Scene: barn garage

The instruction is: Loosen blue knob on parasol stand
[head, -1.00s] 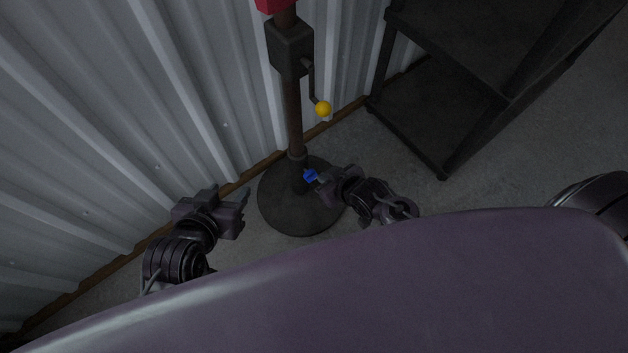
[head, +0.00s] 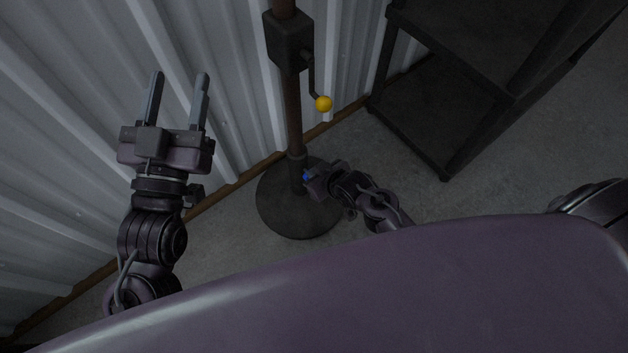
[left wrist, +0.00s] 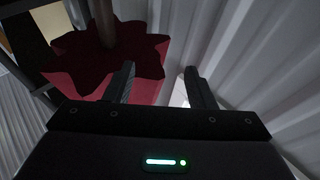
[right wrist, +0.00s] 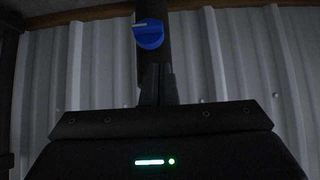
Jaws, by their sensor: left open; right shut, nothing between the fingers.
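The parasol stand has a round dark base (head: 275,205) on the floor and an upright brown pole (head: 293,120). The blue knob (head: 306,177) sits low on the pole, partly hidden by my right gripper (head: 311,181). In the right wrist view the blue knob (right wrist: 149,34) shows whole, just beyond the fingertips (right wrist: 157,68). Those fingers are shut with nothing between them; whether they touch the knob cannot be told. My left gripper (head: 179,76) is open and empty, raised left of the pole in front of the wall; its fingers also show in the left wrist view (left wrist: 158,75).
A dark crank box (head: 288,42) with a yellow crank knob (head: 323,104) is higher on the pole. A dark shelf (head: 445,95) stands at right. A corrugated metal wall (head: 90,90) is close behind. Red parasol fabric (left wrist: 75,65) hangs in the left wrist view.

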